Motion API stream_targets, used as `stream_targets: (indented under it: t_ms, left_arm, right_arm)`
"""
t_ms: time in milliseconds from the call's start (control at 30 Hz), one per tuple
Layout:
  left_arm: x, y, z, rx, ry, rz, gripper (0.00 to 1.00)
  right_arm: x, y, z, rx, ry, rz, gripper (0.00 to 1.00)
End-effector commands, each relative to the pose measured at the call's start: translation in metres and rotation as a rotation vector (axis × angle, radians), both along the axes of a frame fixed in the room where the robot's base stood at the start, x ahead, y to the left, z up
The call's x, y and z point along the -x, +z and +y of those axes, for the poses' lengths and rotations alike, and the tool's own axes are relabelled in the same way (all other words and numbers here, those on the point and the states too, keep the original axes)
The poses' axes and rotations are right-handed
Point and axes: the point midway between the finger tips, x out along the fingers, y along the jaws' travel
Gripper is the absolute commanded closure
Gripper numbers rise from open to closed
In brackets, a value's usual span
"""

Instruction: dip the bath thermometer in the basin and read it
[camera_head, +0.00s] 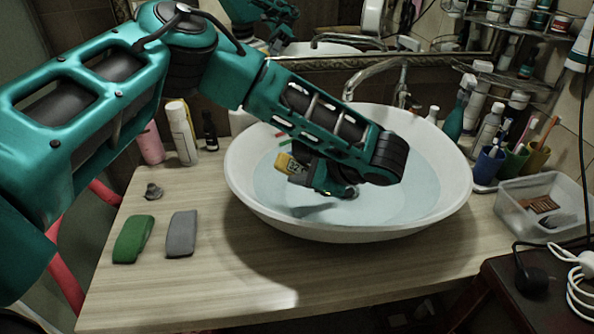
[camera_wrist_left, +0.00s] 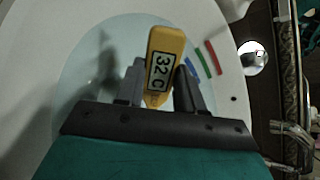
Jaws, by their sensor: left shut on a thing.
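The white basin (camera_head: 350,231) stands on the wooden counter and holds pale blue water (camera_head: 410,195). The yellow bath thermometer (camera_head: 284,163) is over the basin in the head view. Its display reads "32 C" in the left wrist view (camera_wrist_left: 162,70), where the text is turned sideways. My left gripper (camera_head: 318,180) is shut on the thermometer, with a finger on each side of it (camera_wrist_left: 160,85). I cannot tell how deep the thermometer's lower end reaches. Coloured marks, red, green and blue, show on the basin's inner wall (camera_wrist_left: 206,62). My right gripper is not in view.
A green block (camera_head: 133,239), a grey block (camera_head: 181,234) and a small grey stopper (camera_head: 153,191) lie on the counter (camera_head: 230,280) at left. Bottles, coloured cups and a clear bin (camera_head: 535,205) crowd the right. A faucet (camera_head: 375,70) stands behind the basin. The front counter is clear.

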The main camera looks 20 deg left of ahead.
Motion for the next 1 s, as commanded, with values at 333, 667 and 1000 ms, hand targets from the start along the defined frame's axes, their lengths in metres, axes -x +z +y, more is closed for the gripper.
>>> stream_targets:
  t_ms: [333,667,1000]
  left_arm:
    - [-0.001,0.0,-0.001,0.0,0.0,0.0,0.93]
    - [0.005,0.0,0.008,0.0,0.001,0.001,0.93]
    - [0.006,0.0,0.008,0.0,0.0,0.0,0.93]
  right_arm:
    - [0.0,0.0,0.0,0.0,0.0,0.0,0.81]
    - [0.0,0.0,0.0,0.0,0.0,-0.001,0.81]
    - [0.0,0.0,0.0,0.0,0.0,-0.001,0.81]
